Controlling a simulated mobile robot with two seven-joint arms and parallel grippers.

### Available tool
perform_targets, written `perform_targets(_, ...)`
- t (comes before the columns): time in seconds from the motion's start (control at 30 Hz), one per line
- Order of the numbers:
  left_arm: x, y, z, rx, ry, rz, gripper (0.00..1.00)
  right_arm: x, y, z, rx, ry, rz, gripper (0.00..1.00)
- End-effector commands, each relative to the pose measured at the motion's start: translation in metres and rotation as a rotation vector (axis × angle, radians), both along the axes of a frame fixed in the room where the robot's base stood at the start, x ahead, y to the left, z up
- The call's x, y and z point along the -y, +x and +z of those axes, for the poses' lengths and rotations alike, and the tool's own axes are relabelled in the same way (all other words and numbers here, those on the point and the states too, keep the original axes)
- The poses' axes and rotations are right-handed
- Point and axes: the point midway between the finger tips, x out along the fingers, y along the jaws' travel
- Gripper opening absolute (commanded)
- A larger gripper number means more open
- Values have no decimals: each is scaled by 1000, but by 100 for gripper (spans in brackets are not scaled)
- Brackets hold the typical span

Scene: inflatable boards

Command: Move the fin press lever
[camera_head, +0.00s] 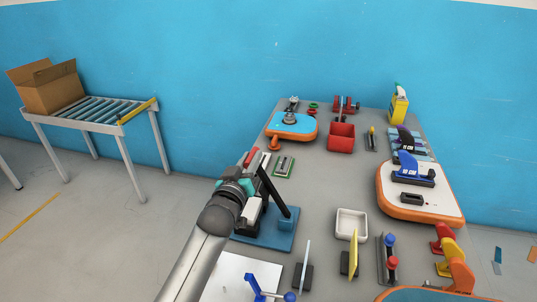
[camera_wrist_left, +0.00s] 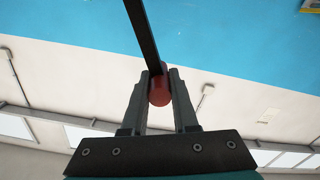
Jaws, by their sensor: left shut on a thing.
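The fin press stands on the workbench in the head view, with a flat blue base (camera_head: 272,236) and a dark upright post. Its black lever (camera_head: 268,186) slants up to a red handle (camera_head: 251,157). My left gripper (camera_head: 246,165) is shut on this red handle, at the upper end of the lever. In the left wrist view the two grey fingers (camera_wrist_left: 158,95) hold the red handle (camera_wrist_left: 159,88) between them, and the black lever (camera_wrist_left: 143,35) runs away beyond it. My left wrist and arm hide part of the press. My right gripper is not in view.
A white tray (camera_head: 351,224), a red bin (camera_head: 341,137), a blue-topped orange board (camera_head: 291,126) and a white board with a blue fin (camera_head: 409,167) share the workbench. Upright yellow and white plates stand at the front. A roller table (camera_head: 93,111) with a cardboard box (camera_head: 47,87) is at left.

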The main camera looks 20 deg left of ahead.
Motion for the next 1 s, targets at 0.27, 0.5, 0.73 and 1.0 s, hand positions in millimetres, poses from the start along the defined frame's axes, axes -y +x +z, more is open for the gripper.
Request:
perform_targets(0.27,-47,0,-36,-1,-259,4,0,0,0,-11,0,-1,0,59)
perform_targets(0.5,-77,0,-72,1,-480,3,0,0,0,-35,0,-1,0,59)
perform_targets(0.73,-93,0,-103,3,-655,1,0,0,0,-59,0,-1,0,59)
perform_targets(1.0,-101,0,-125,4,-696,0,0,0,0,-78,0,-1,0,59)
